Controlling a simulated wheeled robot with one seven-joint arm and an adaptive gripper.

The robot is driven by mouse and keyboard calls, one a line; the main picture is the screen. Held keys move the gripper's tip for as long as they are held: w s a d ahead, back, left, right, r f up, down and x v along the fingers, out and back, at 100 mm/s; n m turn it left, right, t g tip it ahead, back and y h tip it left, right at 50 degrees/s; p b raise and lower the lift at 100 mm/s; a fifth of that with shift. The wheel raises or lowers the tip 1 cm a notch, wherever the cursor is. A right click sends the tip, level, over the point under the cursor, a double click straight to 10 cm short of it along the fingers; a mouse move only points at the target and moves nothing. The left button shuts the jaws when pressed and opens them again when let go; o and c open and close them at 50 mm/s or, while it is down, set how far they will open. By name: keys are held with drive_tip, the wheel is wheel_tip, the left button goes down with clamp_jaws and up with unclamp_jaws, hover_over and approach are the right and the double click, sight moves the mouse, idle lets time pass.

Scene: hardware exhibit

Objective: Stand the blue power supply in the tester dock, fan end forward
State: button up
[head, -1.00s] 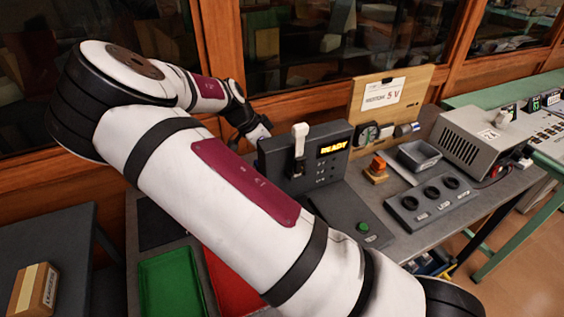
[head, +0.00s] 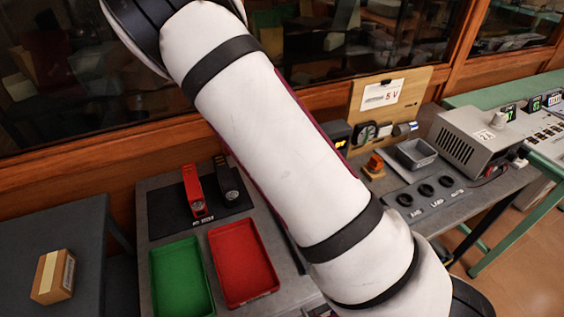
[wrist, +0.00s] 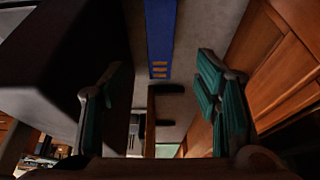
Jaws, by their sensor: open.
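In the wrist view a narrow blue body with short orange bars, which looks like the blue power supply (wrist: 160,35), shows at the top centre. My gripper (wrist: 160,62) is open, its teal-padded fingers spread left and right of that blue body's line. They do not visibly touch it. I cannot tell which end is the fan end. In the head view my arm hides the gripper and most of the dark tester (head: 339,137). The dock itself is not clearly visible.
A large dark block (wrist: 60,60) stands close to the left finger; a wooden panel wall (wrist: 275,60) runs on the right. On the bench are a green tray (head: 180,280), a red tray (head: 243,265), a red tool (head: 193,190), a control panel (head: 432,197) and a grey bin (head: 416,153).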

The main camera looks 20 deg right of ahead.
drive_tip(key=x, duration=0.7)
drive_tip(key=shift+d, duration=0.1)
drive_tip(key=shift+p+x, duration=0.65)
drive_tip(key=shift+x, duration=1.9)
drive_tip(key=shift+d+r, duration=0.1)
drive_tip(key=shift+d, duration=0.1)
clamp_jaws()
